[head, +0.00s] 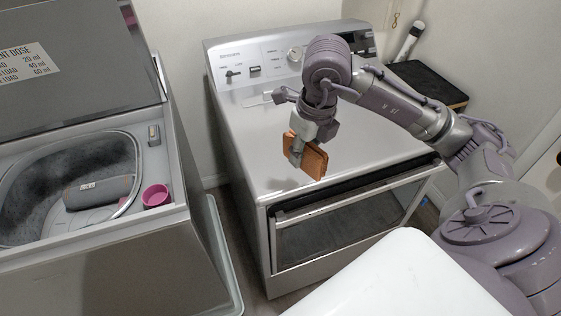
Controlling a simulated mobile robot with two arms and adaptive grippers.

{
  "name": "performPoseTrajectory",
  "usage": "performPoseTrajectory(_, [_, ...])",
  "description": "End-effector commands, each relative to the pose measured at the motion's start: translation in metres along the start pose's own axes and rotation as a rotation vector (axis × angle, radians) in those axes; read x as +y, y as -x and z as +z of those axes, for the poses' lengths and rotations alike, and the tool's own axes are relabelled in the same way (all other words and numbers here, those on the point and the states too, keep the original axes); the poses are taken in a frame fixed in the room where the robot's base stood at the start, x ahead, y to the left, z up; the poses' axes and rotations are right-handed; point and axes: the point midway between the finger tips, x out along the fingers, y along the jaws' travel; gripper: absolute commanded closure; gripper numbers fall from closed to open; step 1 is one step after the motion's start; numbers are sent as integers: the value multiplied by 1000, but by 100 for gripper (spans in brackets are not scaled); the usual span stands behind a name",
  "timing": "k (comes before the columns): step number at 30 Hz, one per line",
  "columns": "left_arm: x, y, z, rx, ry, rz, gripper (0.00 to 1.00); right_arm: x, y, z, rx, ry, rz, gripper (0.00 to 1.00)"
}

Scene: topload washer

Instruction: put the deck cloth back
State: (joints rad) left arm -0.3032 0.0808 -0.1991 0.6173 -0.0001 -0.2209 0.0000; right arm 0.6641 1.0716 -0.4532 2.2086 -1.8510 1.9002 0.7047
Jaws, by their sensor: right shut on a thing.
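My right gripper (297,156) is shut on an orange-brown, flat, folded piece that looks like the deck cloth (314,161). It holds the cloth above the front part of the grey dryer's top (330,120). The cloth is tilted, and the fingers cover part of its left side. The topload washer (90,265) stands at the left with its lid (70,60) raised. Its light deck (163,167) runs around the drum opening. My left gripper is not in view.
A grey cylinder (98,192) lies in the washer opening. A pink cup (155,195) sits at the opening's right front, and a small grey item (154,135) is on the deck. A gap separates washer and dryer. A black-topped stand (428,82) is at the back right.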

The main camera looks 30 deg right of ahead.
Motion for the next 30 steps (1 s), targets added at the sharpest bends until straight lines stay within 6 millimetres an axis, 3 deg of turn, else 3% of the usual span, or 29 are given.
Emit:
performPoseTrajectory(6, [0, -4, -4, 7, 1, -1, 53, -13, 4, 0, 1, -301, -44, 94])
performPoseTrajectory(11, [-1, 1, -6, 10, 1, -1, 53, -16, -2, 11, 4, -361, -49, 94])
performPoseTrajectory(24, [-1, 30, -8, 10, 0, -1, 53, -32, -68, 92, 4, -360, -50, 94])
performPoseTrajectory(30, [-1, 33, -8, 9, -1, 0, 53, -34, -82, 104, 3, -355, -52, 94])
